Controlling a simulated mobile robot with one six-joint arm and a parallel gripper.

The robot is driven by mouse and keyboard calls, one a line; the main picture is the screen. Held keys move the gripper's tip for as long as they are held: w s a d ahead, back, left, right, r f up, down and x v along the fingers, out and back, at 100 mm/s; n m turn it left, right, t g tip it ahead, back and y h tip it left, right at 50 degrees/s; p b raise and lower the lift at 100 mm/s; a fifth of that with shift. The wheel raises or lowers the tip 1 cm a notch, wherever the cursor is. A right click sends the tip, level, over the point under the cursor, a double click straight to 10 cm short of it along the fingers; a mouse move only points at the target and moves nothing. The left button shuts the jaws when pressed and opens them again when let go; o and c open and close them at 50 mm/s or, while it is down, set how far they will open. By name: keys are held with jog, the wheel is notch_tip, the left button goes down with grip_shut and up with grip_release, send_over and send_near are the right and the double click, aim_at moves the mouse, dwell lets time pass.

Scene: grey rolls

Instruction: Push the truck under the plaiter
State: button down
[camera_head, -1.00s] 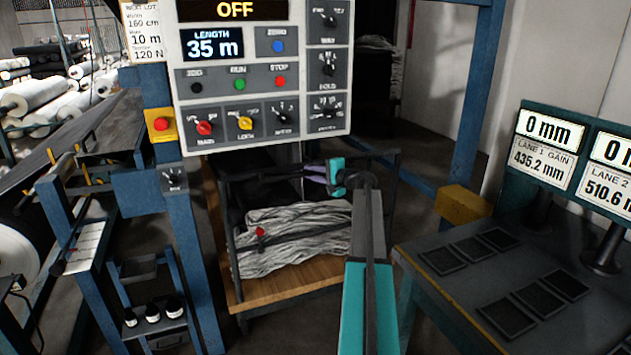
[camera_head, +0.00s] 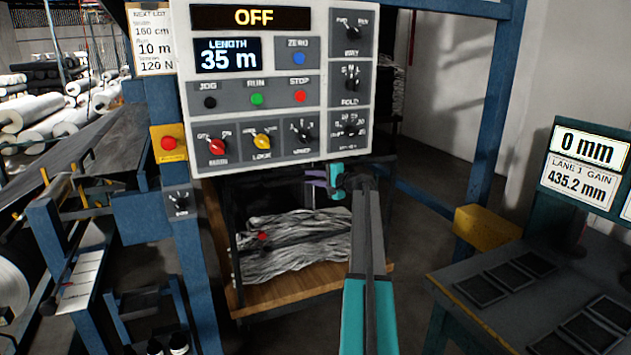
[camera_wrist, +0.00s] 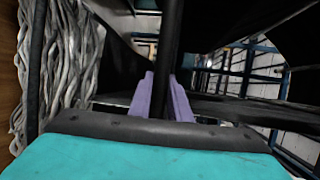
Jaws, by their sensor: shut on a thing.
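The truck has a wooden deck (camera_head: 290,294) and a dark bar frame, with a pile of grey folded cloth (camera_head: 300,240) on it. It stands low behind the blue frame post, partly below the plaiter's control panel (camera_head: 262,80). My gripper (camera_head: 317,180) is at the truck's upper right side. In the wrist view my gripper's purple fingers (camera_wrist: 162,98) are shut around a dark upright bar (camera_wrist: 170,45) of the truck. The cloth also shows at left in the wrist view (camera_wrist: 62,70). The panel hides the truck's upper back part.
A blue post (camera_head: 190,265) stands left of the truck. A yellow block (camera_head: 484,226) sits on the frame's right side. A dark table (camera_head: 520,290) with gauge displays stands at right. Rolls (camera_head: 45,110) lie at far left. Floor shows between truck and table.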

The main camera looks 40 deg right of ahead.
jog(key=shift+w+r, duration=0.2)
jog(key=shift+r, duration=0.05)
jog(key=c, duration=1.6)
grip_release()
jog(key=shift+w, duration=0.1)
jog(key=shift+c, duration=0.2)
jog(key=shift+d+f, duration=0.1)
jog(key=shift+f, duration=0.05)
jog(key=shift+s, duration=0.25)
jog(key=s+r, duration=0.2)
jog(key=s, duration=1.1)
jog(key=shift+s+d+r+b, duration=0.2)
jog(key=shift+r+b, duration=0.05)
jog(key=shift+b, duration=0.1)
